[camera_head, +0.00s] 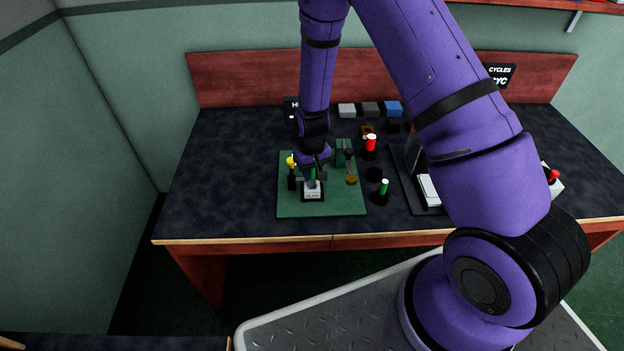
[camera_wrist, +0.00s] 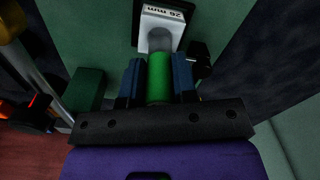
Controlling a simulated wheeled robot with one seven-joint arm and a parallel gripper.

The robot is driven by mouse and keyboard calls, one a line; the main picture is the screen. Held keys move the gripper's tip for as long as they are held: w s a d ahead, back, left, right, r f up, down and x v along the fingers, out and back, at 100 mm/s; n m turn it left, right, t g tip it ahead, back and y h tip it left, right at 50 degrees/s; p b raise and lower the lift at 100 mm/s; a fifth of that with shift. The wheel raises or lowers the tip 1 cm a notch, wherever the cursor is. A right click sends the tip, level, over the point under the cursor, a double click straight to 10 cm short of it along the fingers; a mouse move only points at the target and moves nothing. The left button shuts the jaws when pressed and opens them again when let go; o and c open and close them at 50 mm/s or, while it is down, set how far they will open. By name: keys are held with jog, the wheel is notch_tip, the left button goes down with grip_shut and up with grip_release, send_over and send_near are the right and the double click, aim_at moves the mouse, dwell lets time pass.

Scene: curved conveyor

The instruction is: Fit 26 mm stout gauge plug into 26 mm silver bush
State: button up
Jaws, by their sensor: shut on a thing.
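My gripper (camera_head: 313,175) is shut on the green handle (camera_wrist: 159,78) of the stout gauge plug, with one dark blue jaw on each side. The green handle also shows in the head view (camera_head: 312,174), just above the bush. The plug's grey end (camera_wrist: 160,40) lies in line with the silver bush (camera_wrist: 163,22), a pale block labelled "26 mm". The bush stands on the green mat in the head view (camera_head: 312,192). The plug's end appears to meet the bush; I cannot tell how deep it sits in the bore.
A yellow-topped post (camera_head: 291,163) stands close left of the gripper on the green mat (camera_head: 290,208). A green block (camera_head: 341,152) stands behind to the right. Right of the mat are a red-handled plug (camera_head: 370,143) and another green-handled plug (camera_head: 384,187). The table's left side is clear.

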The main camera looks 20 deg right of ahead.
aim_at(312, 179)
jog(key=shift+f, duration=1.75)
jog(key=o, duration=1)
jog(key=shift+f, duration=0.15)
jog(key=shift+c, duration=0.2)
notch_tip(312, 179, up, 13)
jog(key=shift+f, duration=0.2)
